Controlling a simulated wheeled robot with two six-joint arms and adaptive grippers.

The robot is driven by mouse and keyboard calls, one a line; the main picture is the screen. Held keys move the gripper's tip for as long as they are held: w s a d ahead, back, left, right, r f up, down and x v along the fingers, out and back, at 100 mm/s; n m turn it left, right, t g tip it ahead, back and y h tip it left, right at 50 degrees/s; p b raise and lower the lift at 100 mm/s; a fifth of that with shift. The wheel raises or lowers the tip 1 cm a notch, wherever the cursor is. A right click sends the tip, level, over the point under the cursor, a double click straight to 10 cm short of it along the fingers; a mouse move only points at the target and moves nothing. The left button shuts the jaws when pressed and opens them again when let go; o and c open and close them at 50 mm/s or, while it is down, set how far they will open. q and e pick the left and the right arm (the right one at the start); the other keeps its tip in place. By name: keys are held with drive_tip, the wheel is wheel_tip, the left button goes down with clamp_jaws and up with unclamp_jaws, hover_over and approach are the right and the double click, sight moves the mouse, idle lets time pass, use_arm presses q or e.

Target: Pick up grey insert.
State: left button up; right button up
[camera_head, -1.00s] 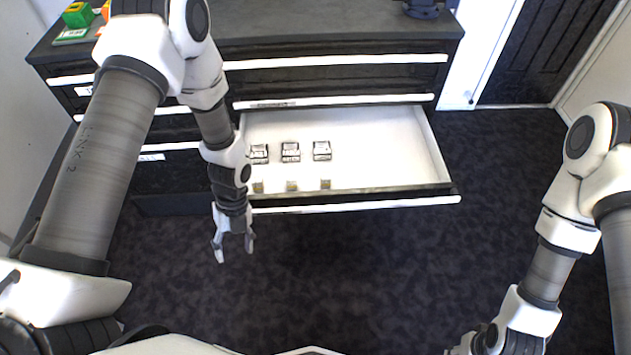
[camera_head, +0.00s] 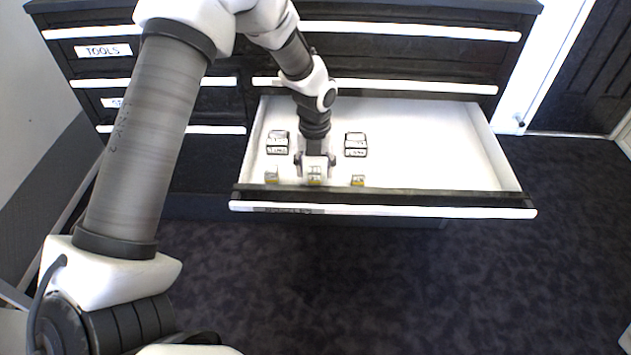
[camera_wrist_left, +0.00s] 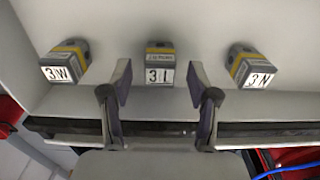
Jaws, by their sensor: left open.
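Three small grey inserts with yellow bands stand in a row near the front wall of the open drawer. In the left wrist view they are labelled 3W (camera_wrist_left: 65,63), 3L (camera_wrist_left: 160,65) and 3N (camera_wrist_left: 251,68). In the head view they are the left one (camera_head: 271,176), the middle one (camera_head: 314,177) and the right one (camera_head: 358,181). My left gripper (camera_head: 315,164) is open over the drawer at the middle insert. In the wrist view its two fingers are apart, one on each side of 3L; contact cannot be told. My right gripper is out of view.
The open white drawer (camera_head: 430,150) has a raised front edge (camera_head: 400,209) close to the inserts. Behind them stand larger labelled blocks, one left (camera_head: 278,143) and one right (camera_head: 355,145); my arm covers the space between. The drawer's right side is clear.

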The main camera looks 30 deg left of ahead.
use_arm(q)
wheel_tip(320, 180, down, 2)
drive_tip(key=shift+f, duration=0.2)
drive_tip(key=shift+r, duration=0.1)
clamp_jaws()
